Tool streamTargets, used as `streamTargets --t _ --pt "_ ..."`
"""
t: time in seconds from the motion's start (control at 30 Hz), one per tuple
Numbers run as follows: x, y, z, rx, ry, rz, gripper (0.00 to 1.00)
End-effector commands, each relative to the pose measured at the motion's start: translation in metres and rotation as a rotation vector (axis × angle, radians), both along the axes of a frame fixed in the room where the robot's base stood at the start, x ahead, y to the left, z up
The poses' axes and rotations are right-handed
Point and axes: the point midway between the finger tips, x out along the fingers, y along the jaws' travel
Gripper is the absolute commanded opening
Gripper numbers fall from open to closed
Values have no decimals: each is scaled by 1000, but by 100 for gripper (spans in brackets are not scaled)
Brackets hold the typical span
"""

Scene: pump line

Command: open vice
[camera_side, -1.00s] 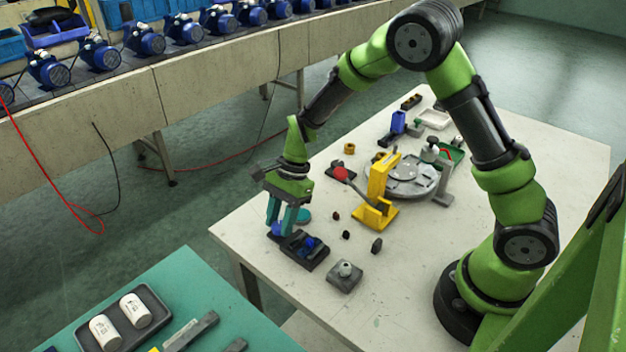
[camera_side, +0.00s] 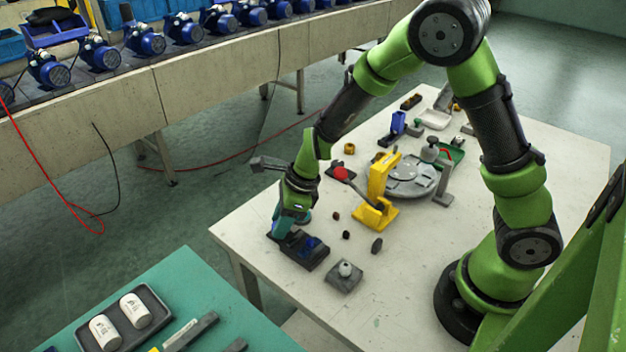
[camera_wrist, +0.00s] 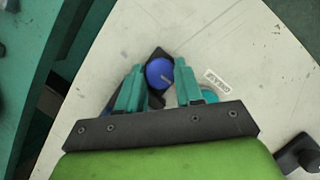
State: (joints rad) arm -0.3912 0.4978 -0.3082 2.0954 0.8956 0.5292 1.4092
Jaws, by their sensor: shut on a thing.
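The vice (camera_side: 306,254) looks like a low dark block with blue parts, at the left corner of the white table in the side view. My gripper (camera_side: 283,232) points down at its far left end, and the arm hides part of it. In the wrist view, a round blue knob (camera_wrist: 160,73) sits between the two teal fingers of my gripper (camera_wrist: 159,70), with a dark part of the vice around it. The fingers are closed on the knob. The vice's jaw gap is hidden or too small to judge.
A yellow lever press (camera_side: 380,190) with a red ball and a grey round table (camera_side: 410,175) stand to the right. A grey block with a knob (camera_side: 344,276) is near the front. Small dark pieces lie between.

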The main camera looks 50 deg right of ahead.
Motion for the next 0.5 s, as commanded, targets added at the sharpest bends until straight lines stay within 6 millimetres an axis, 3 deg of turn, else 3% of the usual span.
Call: streamTargets --t 0.5 --pt "0 0 0 0 -1 -53 5"
